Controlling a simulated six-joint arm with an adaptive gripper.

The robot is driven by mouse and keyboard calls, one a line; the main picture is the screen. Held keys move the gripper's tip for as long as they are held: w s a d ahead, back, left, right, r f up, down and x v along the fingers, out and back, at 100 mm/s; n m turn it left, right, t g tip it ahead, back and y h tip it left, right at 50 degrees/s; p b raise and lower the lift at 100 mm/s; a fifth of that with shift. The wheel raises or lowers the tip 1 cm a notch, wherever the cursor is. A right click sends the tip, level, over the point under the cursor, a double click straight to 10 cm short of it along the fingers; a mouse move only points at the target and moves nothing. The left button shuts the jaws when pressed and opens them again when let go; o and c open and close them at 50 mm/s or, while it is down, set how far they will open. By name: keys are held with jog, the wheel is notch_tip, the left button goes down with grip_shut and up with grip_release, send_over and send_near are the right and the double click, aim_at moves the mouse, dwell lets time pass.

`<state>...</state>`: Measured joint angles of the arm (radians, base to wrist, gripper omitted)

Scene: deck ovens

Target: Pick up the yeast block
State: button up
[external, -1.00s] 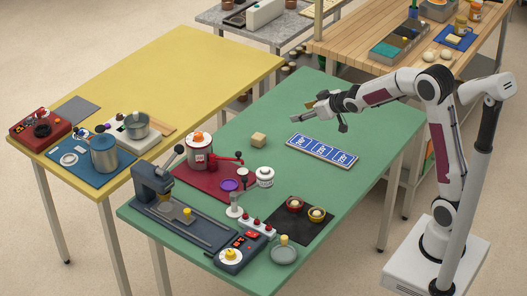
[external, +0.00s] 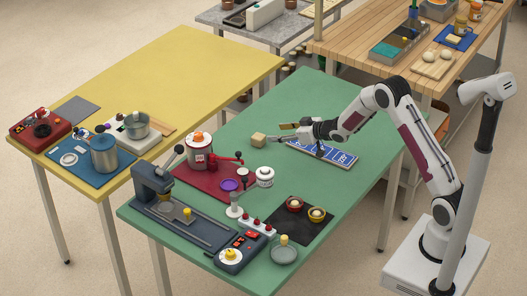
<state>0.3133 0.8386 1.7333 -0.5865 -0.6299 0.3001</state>
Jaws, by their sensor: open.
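The yeast block (external: 258,140) is a small tan cube on the green table (external: 300,100), toward the middle of its left side. My gripper (external: 283,132) is open and empty, low over the table to the right of the block. Its fingers point left toward the block, with a gap between them in this view. The exact height of the fingers above the table is hard to tell.
A blue tray with white markings (external: 338,157) lies under my wrist. A pot on a red mat (external: 200,152), a white jar (external: 265,177) and two small bowls (external: 296,204) stand nearer the front. The green table behind the block is clear.

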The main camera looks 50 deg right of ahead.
aim_at(261, 137)
jog(key=shift+w+f+t+y, duration=0.15)
jog(key=shift+w+f+y, duration=0.05)
jog(key=shift+f, duration=0.65)
jog(key=shift+w+f+t+y, duration=0.15)
jog(key=shift+f+y, duration=0.05)
jog(key=shift+f, duration=0.65)
jog(key=shift+x, duration=1.3)
jog(key=shift+w, duration=0.2)
jog(key=shift+w+d+f, duration=0.1)
jog(key=shift+w, duration=0.55)
jog(key=shift+w+d+f, duration=0.1)
jog(key=shift+w, duration=0.55)
jog(key=shift+x, duration=1.1)
jog(key=shift+d, duration=0.1)
